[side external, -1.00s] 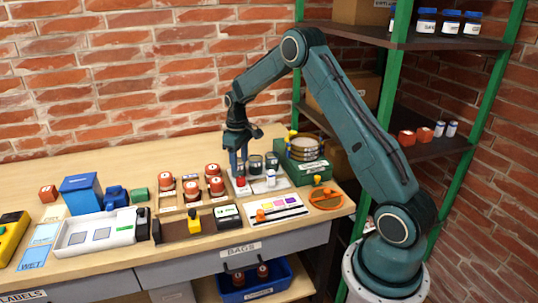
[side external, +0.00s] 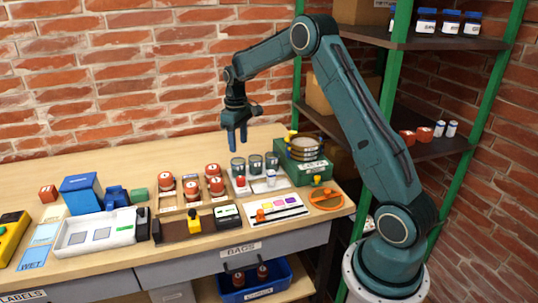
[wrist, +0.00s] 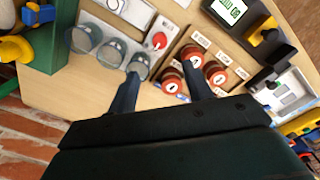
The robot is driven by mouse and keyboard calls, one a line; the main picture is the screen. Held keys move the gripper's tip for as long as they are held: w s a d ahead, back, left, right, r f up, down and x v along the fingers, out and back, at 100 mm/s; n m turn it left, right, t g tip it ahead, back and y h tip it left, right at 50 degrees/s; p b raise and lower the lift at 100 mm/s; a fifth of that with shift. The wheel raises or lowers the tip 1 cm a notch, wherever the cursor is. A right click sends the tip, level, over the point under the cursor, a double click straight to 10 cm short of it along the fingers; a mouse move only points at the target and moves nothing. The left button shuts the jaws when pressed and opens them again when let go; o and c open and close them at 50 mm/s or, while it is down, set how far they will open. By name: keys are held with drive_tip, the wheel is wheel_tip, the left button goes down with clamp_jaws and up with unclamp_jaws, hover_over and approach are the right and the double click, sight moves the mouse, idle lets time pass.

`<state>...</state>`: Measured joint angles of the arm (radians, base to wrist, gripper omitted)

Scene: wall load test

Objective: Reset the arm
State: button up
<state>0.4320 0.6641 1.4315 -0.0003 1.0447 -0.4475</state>
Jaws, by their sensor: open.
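My gripper (side external: 236,138) hangs above the workbench with its fingers pointing down. It is open and nothing is between the fingers. In the wrist view my gripper (wrist: 157,85) shows two dark, spread fingers. Several glass jars (side external: 238,167) stand below and to its right on a pale tray. Several red-capped jars (side external: 214,169) stand in a wooden rack below and to its left. The red-capped jars also show in the wrist view (wrist: 215,73), apart from the fingers.
A green machine with a round sieve (side external: 304,149) stands at the right of the bench. A white tray (side external: 97,232), blue boxes (side external: 81,194) and a scale (side external: 226,213) are on the left and front. Shelving (side external: 440,148) stands behind right. The space around the raised gripper is clear.

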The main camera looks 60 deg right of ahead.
drive_tip(key=s+a+r+t, duration=0.3)
drive_tip(key=s+a+r, duration=0.9)
drive_tip(key=a+r, duration=0.25)
drive_tip(key=s+a+t, duration=0.1)
drive_tip(key=s+a, duration=0.3)
drive_tip(key=s, duration=0.5)
drive_tip(key=s+a+t, duration=0.1)
drive_tip(key=s+a, duration=0.3)
drive_tip(key=s, duration=0.5)
drive_tip(key=shift+s+t, duration=0.3)
drive_tip(key=shift+s, duration=0.1)
